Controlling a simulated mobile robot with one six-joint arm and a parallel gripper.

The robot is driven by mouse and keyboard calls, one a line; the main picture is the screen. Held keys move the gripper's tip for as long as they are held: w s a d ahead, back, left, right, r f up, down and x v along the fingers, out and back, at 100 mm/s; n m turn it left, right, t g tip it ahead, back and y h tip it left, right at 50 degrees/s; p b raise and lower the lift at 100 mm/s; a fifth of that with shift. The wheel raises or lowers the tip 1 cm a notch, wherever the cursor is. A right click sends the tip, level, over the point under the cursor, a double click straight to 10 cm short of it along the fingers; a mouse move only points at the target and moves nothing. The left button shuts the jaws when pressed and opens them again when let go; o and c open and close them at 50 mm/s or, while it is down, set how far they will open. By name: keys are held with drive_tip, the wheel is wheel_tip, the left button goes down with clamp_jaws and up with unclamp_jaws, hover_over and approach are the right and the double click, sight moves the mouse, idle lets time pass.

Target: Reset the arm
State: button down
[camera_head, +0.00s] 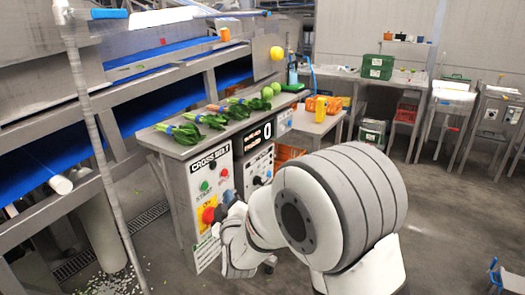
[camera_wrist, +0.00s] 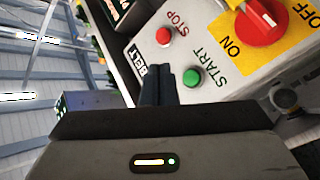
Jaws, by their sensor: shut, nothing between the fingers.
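My arm reaches in from the lower right in the head view, and its gripper (camera_head: 229,197) is in front of the grey "CROSS BELT" control panel (camera_head: 199,251). In the wrist view, my gripper's dark fingers (camera_wrist: 165,75) are together with nothing between them. They appear beside the green START button (camera_wrist: 191,77), which also shows in the head view (camera_head: 204,186). I cannot tell whether they touch the panel. The red STOP button (camera_wrist: 163,36) is just above the fingers. A red rotary switch (camera_wrist: 262,20) on a yellow ON/OFF plate is further right.
A counter above the panel holds several leafy green bunches (camera_head: 181,132) and green round items (camera_head: 267,92). A blue conveyor (camera_head: 160,113) runs at the left. Side tables with a green crate (camera_head: 377,67) stand behind. Grey floor (camera_head: 440,210) is open at the right.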

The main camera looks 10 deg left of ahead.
drive_tip(key=s+d+r+m+g+h+p, duration=0.2)
drive_tip(key=s+d+r+m+g+p, duration=0.15)
drive_tip(key=d, duration=0.65)
drive_tip(key=s+d+r+m+g+h+p, duration=0.2)
drive_tip(key=d+r+m+g+p, duration=0.15)
drive_tip(key=d, duration=0.65)
drive_tip(key=s+d+r+m+g+h+p, duration=0.1)
drive_tip(key=s+d+m+g+p, duration=0.1)
drive_tip(key=s+d, duration=0.6)
drive_tip(key=s+d+r+m+g+h+p, duration=0.1)
drive_tip(key=s+d+m+g, duration=0.4)
drive_tip(key=s, duration=0.7)
drive_tip(key=d+h+p, duration=0.1)
drive_tip(key=d, duration=0.1)
drive_tip(key=shift+s+d+r+g, duration=0.3)
drive_tip(key=shift+s+d+r, duration=0.05)
drive_tip(key=shift+r, duration=0.05)
